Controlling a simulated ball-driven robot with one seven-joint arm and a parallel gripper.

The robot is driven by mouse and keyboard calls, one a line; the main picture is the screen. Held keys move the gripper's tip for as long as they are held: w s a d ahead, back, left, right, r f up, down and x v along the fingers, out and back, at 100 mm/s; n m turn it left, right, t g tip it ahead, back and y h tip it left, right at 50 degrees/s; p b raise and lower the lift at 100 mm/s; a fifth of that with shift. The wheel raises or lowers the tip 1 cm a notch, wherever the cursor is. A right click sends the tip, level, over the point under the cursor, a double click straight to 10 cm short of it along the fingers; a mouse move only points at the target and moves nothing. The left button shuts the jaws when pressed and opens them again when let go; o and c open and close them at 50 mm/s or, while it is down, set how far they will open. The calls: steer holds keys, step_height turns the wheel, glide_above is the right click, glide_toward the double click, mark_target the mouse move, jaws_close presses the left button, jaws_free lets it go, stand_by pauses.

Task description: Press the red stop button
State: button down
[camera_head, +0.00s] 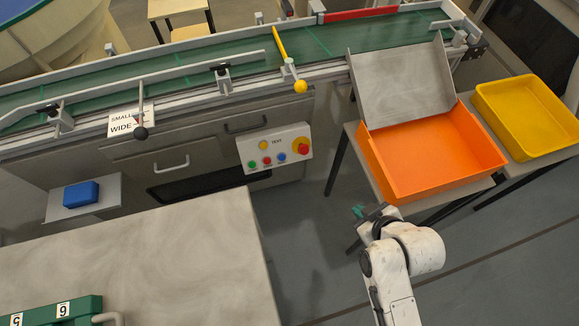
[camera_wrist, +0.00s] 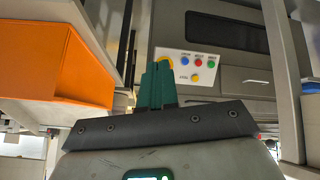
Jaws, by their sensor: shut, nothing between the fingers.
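The red stop button (camera_head: 304,148) sits on a yellow round base at the right end of a white control panel (camera_head: 283,136). The panel is on the front of the conveyor's cabinet. In the wrist view the panel (camera_wrist: 176,52) appears upside down; the yellow base (camera_wrist: 167,60) shows just beyond the fingertips, and the red cap cannot be made out there. My gripper (camera_head: 358,211) is shut and empty, with teal fingers, below and right of the panel in the head view. Its fingers (camera_wrist: 157,82) point toward the panel, apparently apart from it.
The panel also carries small green, red, blue and yellow buttons. An orange bin (camera_head: 435,157) with a grey chute stands on a table right of the panel, close to my arm. A yellow tray (camera_head: 528,115) is farther right. A grey worktop (camera_head: 150,260) lies at left. Open floor lies between.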

mark_target(267, 161)
steer(key=w+a+f+n+t+y+b, duration=0.3)
steer(key=a+b, duration=0.5)
steer(key=a, duration=0.3)
steer(key=w+a+f+n+t+y+b, duration=0.3)
steer(key=w+a+f+n+t+b, duration=0.3)
steer(key=w+a+f+t+b, duration=0.1)
steer(key=w+a+t+b, duration=0.1)
steer(key=w+a+b, duration=0.1)
steer(key=a, duration=0.1)
steer(key=shift+a+f+t+b, duration=0.3)
steer(key=shift+a+f, duration=0.05)
steer(key=shift+f, duration=0.1)
steer(key=w+a+f+b, duration=0.2)
steer(key=w+f+b, duration=0.2)
steer(key=w+b, duration=0.3)
steer(key=shift+w+b, duration=0.15)
steer(key=shift+b, duration=1.45)
steer(key=shift+f, duration=0.1)
